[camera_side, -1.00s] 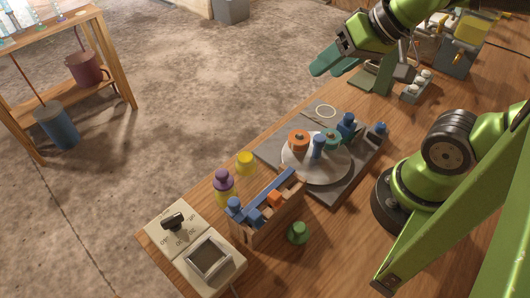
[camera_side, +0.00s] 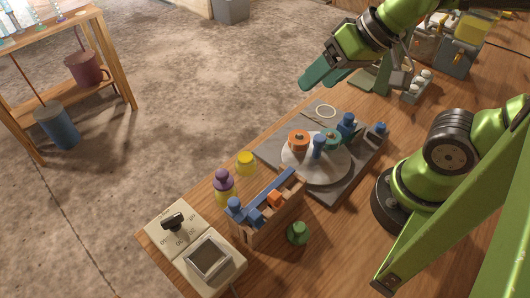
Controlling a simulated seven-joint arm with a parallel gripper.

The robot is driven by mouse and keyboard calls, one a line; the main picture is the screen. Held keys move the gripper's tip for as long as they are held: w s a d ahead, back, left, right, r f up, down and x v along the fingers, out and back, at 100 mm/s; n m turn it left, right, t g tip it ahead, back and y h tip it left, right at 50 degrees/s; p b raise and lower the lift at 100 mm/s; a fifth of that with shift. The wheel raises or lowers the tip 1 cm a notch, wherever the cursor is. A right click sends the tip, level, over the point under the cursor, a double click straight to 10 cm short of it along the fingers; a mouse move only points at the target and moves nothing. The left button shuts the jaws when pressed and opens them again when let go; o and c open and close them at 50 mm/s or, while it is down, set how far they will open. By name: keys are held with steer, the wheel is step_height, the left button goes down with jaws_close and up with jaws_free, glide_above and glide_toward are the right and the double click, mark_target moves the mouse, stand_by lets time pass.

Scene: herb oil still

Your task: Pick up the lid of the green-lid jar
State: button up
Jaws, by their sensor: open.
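A green knobbed lid (camera_side: 297,233) shows on the wooden table, right of the wooden rack. Seen from above, its jar body is mostly hidden, so I cannot tell how the lid sits on it. My gripper (camera_side: 321,84) has teal fingers and is at the top of the view, past the far edge of the grey board. It is open, with nothing seen between its fingers, and well apart from the green lid.
A grey board (camera_side: 272,149) carries a round pale plate (camera_side: 318,177) with orange, blue and teal pieces. A wooden rack (camera_side: 284,212) with blue and orange parts, a purple-topped jar (camera_side: 223,184), a yellow piece (camera_side: 245,163) and a switch box (camera_side: 172,226) stand nearby.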

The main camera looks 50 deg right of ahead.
steer(key=s+a+f+n+g, duration=0.2)
steer(key=a+f+g, duration=0.1)
steer(key=a, duration=0.5)
steer(key=m+g+h, duration=0.3)
steer(key=m, duration=0.4)
glide_above(299, 224)
step_height(299, 224, down, 4)
step_height(299, 224, down, 16)
steer(key=shift+f, duration=0.1)
